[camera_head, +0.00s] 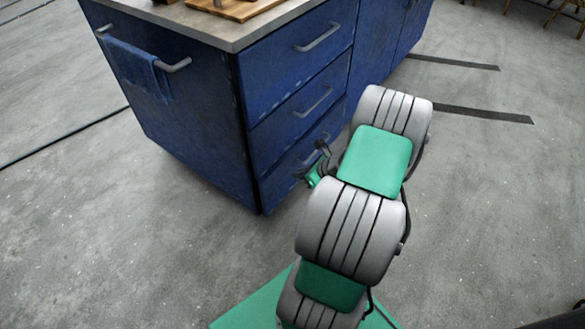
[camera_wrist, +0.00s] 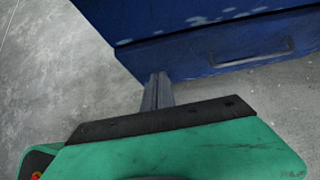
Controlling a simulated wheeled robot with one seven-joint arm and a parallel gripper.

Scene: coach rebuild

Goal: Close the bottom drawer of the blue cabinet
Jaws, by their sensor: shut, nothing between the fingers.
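The blue cabinet (camera_head: 190,115) stands at the upper left of the head view, with a stack of three drawers on its right-hand face. The bottom drawer (camera_head: 278,180) is partly hidden by my arm and looks flush or nearly flush; I cannot tell if a small gap remains. Its front and grey handle seem to show in the wrist view (camera_wrist: 220,50). My gripper (camera_wrist: 158,78) is shut and empty, its fingers pointing at the lower left part of that front. I cannot tell whether they touch it. In the head view the gripper is mostly hidden behind my arm.
The two upper drawers (camera_head: 298,48) look closed, with grey bar handles. A blue towel (camera_head: 138,68) hangs from a rail on the cabinet's left side. A wooden board (camera_head: 240,8) lies on the countertop (camera_head: 205,25). The concrete floor (camera_head: 480,200) to the right is clear.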

